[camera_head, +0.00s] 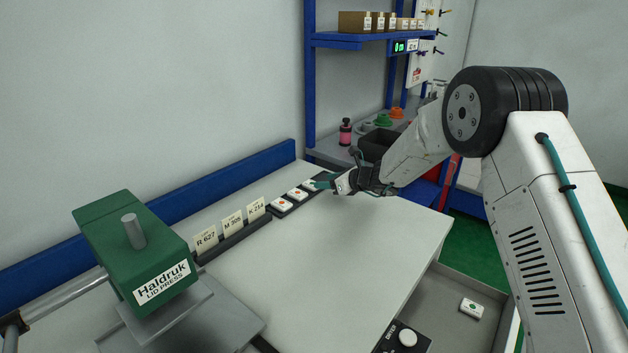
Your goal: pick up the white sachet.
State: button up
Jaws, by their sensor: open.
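Small white pieces sit in a row on a dark strip (290,212) at the back of the pale table. The nearest white piece (282,203) and the middle one (297,194) each bear an orange-red mark. Another small white piece (471,308) with a green mark lies alone in the grey drawer at lower right. I cannot tell which is the sachet. My gripper is open, at the far end of the row; its contact with the third piece is unclear.
A green lid press (135,245) stands at left. Cards (232,224) stand in a holder before the row. The table (330,260) is clear in the middle. A blue rail (230,182) runs behind; a black control box (403,339) is at the front.

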aim_at(308, 182)
jog(key=x, duration=0.7)
jog(key=shift+w+f, duration=0.35)
jog(key=shift+w, duration=0.05)
jog(key=shift+a, duration=0.1)
jog(key=c, duration=0.7)
